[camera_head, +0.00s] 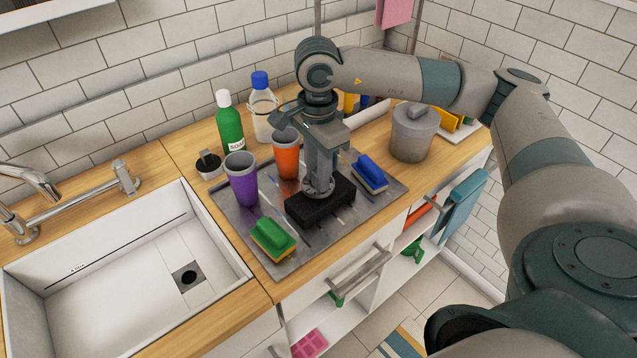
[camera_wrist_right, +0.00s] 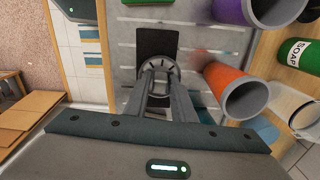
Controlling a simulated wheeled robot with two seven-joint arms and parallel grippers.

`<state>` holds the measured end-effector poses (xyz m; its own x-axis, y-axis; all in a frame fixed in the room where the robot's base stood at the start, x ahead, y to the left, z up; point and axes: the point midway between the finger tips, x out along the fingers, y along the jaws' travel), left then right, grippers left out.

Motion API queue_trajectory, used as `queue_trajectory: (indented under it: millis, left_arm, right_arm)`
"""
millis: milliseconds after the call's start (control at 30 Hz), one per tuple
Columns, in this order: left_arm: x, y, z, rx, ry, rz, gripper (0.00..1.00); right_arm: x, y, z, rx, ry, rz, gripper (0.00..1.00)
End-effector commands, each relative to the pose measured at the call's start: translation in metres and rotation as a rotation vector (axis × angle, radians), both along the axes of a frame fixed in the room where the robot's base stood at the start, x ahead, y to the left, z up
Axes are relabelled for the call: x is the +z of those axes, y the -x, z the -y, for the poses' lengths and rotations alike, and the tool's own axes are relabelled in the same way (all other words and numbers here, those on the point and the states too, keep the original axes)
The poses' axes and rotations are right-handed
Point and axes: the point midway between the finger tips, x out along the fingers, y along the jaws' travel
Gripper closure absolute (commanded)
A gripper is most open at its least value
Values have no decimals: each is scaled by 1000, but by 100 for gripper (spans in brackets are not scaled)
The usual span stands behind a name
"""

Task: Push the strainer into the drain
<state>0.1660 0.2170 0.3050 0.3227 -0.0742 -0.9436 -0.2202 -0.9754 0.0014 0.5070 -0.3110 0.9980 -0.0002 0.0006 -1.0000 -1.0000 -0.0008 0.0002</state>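The drain (camera_head: 187,277) is a dark round hole in a grey square plate in the white sink's floor. The strainer (camera_head: 318,190), a small round grey piece, is at the black block (camera_head: 332,205) on the metal mat, right of the sink. My right gripper (camera_head: 318,180) points down with its fingertips at the strainer. In the right wrist view the strainer (camera_wrist_right: 158,67) shows between the fingertips (camera_wrist_right: 159,75), over the black block (camera_wrist_right: 157,43). The fingers stand a little apart; whether they press on it cannot be told. My left gripper is out of view.
Purple cup (camera_head: 242,178), orange cup (camera_head: 286,158), green-yellow sponge (camera_head: 273,238) and blue sponge (camera_head: 370,173) surround the gripper. A soap bottle (camera_head: 229,122) and blue-capped jar (camera_head: 262,115) stand behind; a grey canister (camera_head: 413,132) is right. The faucet (camera_head: 60,205) crosses the sink's back; the basin is empty.

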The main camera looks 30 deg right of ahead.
Motion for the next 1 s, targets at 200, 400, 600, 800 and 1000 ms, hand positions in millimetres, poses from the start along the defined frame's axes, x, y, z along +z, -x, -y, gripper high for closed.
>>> queue_trajectory:
  millis: [200,400,600,800,1000]
  left_arm:
    - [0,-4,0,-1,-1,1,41]
    - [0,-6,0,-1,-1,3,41]
    - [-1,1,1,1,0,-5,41]
    - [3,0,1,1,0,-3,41]
    - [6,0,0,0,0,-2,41]
  right_arm:
    - [0,0,0,0,0,0,100]
    - [0,0,0,0,0,0,100]
    - [1,0,0,0,0,0,100]
    - [8,0,0,0,0,0,100]
    - [16,0,0,0,0,0,100]
